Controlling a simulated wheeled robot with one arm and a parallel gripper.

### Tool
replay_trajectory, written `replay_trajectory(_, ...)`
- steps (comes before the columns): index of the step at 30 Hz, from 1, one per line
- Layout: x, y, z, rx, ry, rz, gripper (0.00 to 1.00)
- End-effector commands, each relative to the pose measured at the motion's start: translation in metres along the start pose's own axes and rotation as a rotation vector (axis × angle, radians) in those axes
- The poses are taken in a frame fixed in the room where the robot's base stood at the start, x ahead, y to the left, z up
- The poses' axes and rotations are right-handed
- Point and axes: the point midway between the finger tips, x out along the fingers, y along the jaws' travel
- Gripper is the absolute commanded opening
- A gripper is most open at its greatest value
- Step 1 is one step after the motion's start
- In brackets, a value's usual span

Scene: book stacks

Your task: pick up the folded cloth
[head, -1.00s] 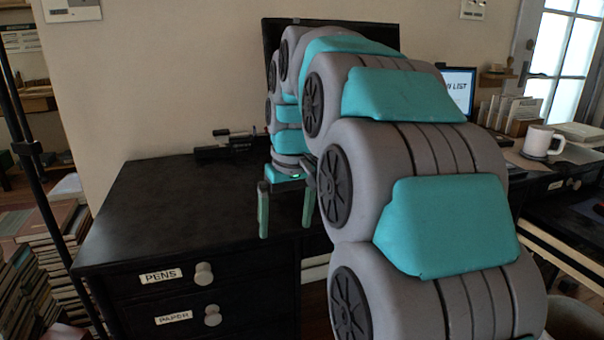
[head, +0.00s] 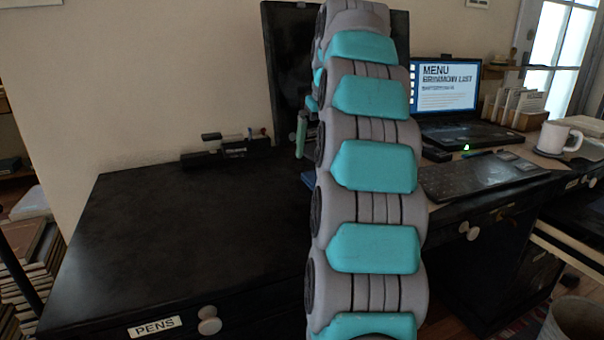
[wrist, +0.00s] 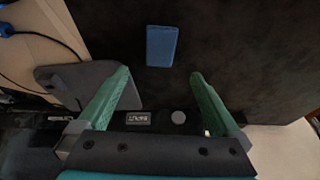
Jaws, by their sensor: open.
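A small flat blue rectangle, which I take as the folded cloth (wrist: 161,46), lies on the black desk top in the wrist view. In the head view only a sliver of blue (head: 308,179) shows beside my arm, which hides the rest. My gripper (wrist: 160,76) is open and empty, its two green fingers apart. The cloth appears just beyond the fingertips, between their lines, with no visible contact. In the head view one green finger shows left of my arm, and the other is hidden.
A black monitor (head: 285,62) stands at the back behind my arm. A dark desk organizer (head: 228,150) sits to the left at the wall. A laptop (head: 447,95), a keyboard (head: 480,174) and a white mug (head: 560,138) are on the right. The desk's left part is clear.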

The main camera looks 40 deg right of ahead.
Motion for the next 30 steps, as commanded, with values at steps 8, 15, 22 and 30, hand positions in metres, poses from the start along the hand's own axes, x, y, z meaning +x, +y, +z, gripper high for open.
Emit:
replay_trajectory(8, 0.014, 0.002, 0.001, 0.002, -0.001, 0.0, 1.0)
replay_trajectory(15, 0.028, 0.002, 0.002, 0.002, 0.004, 0.002, 1.0)
replay_trajectory(22, 0.037, 0.001, 0.007, 0.001, 0.001, 0.001, 1.0)
replay_trajectory(30, 0.066, 0.001, 0.014, 0.001, 0.0, 0.0, 1.0)
